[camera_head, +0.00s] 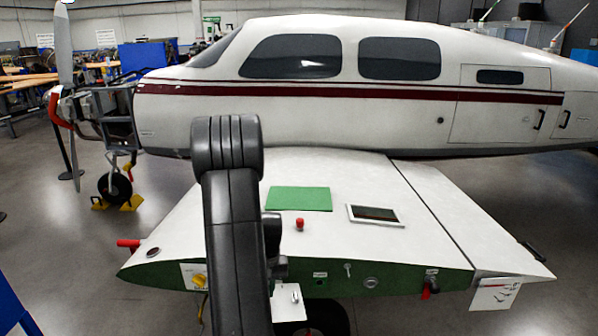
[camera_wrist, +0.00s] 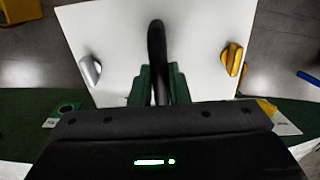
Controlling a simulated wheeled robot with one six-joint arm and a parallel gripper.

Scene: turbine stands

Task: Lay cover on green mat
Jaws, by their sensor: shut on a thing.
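The cover (camera_wrist: 115,40) is a white panel with a dark upright handle, a silver latch on its left and a yellow latch on its right in the wrist view. My gripper (camera_wrist: 159,88) is shut on the dark handle, with a green finger on each side. In the head view, a part of the cover with the silver latch (camera_head: 286,308) shows right of my arm, at the near edge of the wing; the rest is hidden behind my arm. The green mat (camera_head: 299,198) lies flat and bare on the wing top, apart from the cover.
Red fittings stick out at the left (camera_head: 128,244) and lower right. The aircraft body (camera_head: 340,115) stands behind the wing.

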